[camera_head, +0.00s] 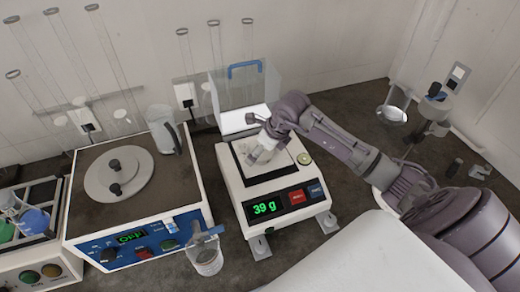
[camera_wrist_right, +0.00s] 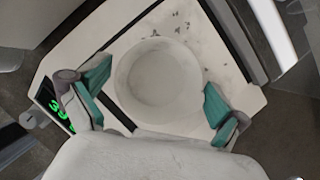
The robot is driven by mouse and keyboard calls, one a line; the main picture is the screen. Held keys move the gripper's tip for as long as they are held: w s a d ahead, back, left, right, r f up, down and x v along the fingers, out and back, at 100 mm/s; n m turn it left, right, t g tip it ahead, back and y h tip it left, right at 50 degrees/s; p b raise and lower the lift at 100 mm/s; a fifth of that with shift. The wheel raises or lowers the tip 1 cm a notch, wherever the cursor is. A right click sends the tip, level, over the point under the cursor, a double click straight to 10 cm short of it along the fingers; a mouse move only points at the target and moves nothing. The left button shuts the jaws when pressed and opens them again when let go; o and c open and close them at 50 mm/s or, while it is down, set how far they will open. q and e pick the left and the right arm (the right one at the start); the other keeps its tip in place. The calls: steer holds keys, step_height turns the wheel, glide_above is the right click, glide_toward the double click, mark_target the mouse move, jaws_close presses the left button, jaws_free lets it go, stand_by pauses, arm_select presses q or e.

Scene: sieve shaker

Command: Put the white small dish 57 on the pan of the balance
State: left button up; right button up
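The balance (camera_head: 250,222) stands in the middle of the bench in the head view, its display reading 39 g. The white small dish (camera_wrist_right: 158,75) rests on the balance's pale weighing area in the right wrist view, upright and seemingly empty. In the head view my gripper largely hides the dish. My right gripper (camera_head: 264,152) is low over the pan. The pan's outline under the dish is hard to make out. My left gripper is out of view.
A clear draft shield (camera_head: 246,85) stands behind the pan. A glass beaker (camera_head: 206,258) stands at the front. A stand with a glass dish (camera_head: 392,114) is at the right.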

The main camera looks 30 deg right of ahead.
steer(key=shift+r, duration=0.15)
steer(key=b+v, duration=0.2)
steer(key=v, duration=1)
steer(key=shift+s, duration=0.1)
